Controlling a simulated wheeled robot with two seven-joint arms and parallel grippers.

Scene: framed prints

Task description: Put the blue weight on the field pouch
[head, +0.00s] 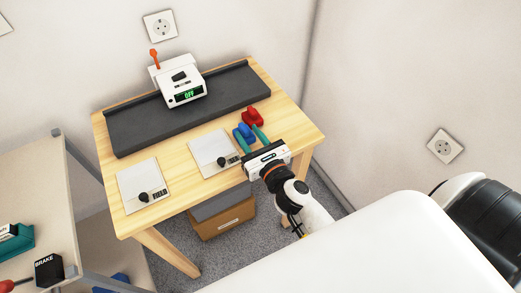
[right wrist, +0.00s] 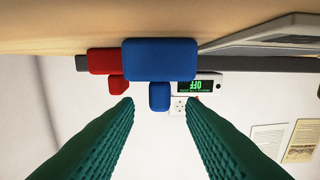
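The blue weight (head: 244,132) stands on the wooden table near its right end, beside the red weight (head: 253,116). In the right wrist view the blue weight (right wrist: 159,60) shows a wide body and a small knob. My right gripper (head: 249,136) is open, its teal fingers pointing at the blue weight. In the right wrist view the gripper (right wrist: 160,101) has the knob centred between its fingertips, with gaps on both sides. My left gripper is not in view.
Two flat pale devices with black knobs (head: 140,184) (head: 213,153) lie on the wooden table (head: 185,190). A dark grey raised strip (head: 150,125) runs along the back, bearing a white box reading "OFF" (head: 182,82). A brown box (head: 222,220) stands below. A shelf (head: 35,190) is at left.

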